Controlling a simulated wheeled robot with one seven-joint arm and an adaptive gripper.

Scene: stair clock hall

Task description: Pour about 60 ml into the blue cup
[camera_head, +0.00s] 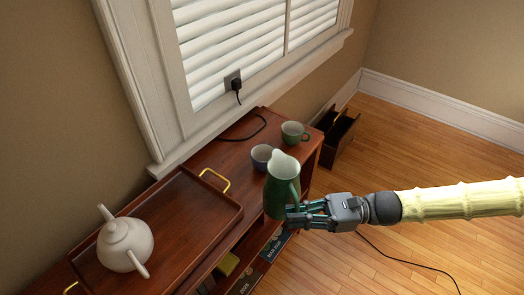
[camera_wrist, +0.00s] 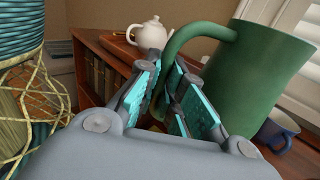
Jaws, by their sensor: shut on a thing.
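A green pitcher (camera_head: 280,190) with a pale inside stands roughly upright at the front edge of the wooden cabinet top in the head view. My gripper (camera_head: 297,214) is shut on its handle, seen close up in the wrist view (camera_wrist: 184,60). The blue cup (camera_head: 261,154) stands on the cabinet top just behind and left of the pitcher. The pitcher partly covers this cup, which also shows at the lower right in the wrist view (camera_wrist: 278,133). I cannot tell whether the pitcher's base touches the cabinet. The liquid level is not visible.
A green cup (camera_head: 294,132) stands behind the pitcher. A wooden tray (camera_head: 190,222) with brass handles holds a white teapot (camera_head: 126,246) at the left. A black cord (camera_head: 258,122) lies near the wall. Books (camera_head: 273,245) fill the shelf below. A wooden box (camera_head: 339,130) stands beyond the cabinet.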

